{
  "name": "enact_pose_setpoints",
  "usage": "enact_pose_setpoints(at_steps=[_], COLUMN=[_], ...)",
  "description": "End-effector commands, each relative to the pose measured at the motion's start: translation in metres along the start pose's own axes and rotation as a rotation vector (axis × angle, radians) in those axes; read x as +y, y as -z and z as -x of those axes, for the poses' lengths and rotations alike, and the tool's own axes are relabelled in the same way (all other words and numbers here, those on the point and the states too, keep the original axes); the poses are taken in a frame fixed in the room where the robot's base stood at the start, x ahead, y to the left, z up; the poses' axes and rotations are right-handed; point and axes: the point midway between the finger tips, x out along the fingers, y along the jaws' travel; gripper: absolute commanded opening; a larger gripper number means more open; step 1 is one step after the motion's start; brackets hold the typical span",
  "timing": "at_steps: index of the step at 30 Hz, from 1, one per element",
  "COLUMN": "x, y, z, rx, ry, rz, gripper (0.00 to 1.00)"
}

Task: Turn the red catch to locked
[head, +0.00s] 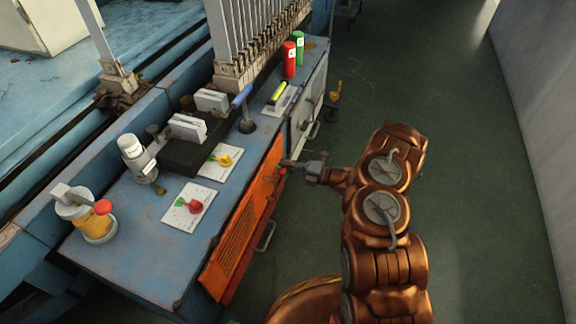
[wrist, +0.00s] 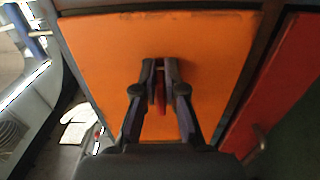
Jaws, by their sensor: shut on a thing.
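The red catch (wrist: 161,98) is on the orange door panel (wrist: 200,50) of the bench front. In the wrist view it shows as a narrow red strip between my fingers, pointing roughly down the picture. My gripper (wrist: 160,65) is shut on it, with both fingertips close to the door. In the head view my gripper (head: 286,163) reaches in from the right to the orange door (head: 245,225), just below the bench top edge. A small bit of red shows at the fingertips there. The fingers hide part of the catch, and I cannot read any lock marking.
The blue bench top (head: 130,215) holds a plate with a red knob (head: 190,206), a plate with a yellow knob (head: 225,159), a white-capped bottle (head: 135,155) and red and green cylinders (head: 289,60). A handle (head: 267,236) sticks out below the door.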

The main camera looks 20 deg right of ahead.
Motion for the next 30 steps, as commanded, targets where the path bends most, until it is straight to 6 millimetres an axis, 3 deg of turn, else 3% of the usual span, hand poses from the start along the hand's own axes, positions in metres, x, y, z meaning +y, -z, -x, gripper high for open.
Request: enact_pose_setpoints(at_steps=[1, 15, 16, 23, 30], x=[-0.0015, -0.0012, -0.0012, -0.0010, -0.0007], y=[0.0092, 0.0096, 0.0097, 0.0092, 0.0051], z=[-0.0057, -0.0061, -0.0061, -0.0059, -0.0025], rx=[0.024, 0.025, 0.025, 0.024, 0.013], ry=[0.000, -0.001, -0.001, -0.001, -0.001], rz=[-0.013, -0.028, -0.028, -0.027, -0.024], gripper=[0.00, 0.00, 0.11, 0.35, 0.35])
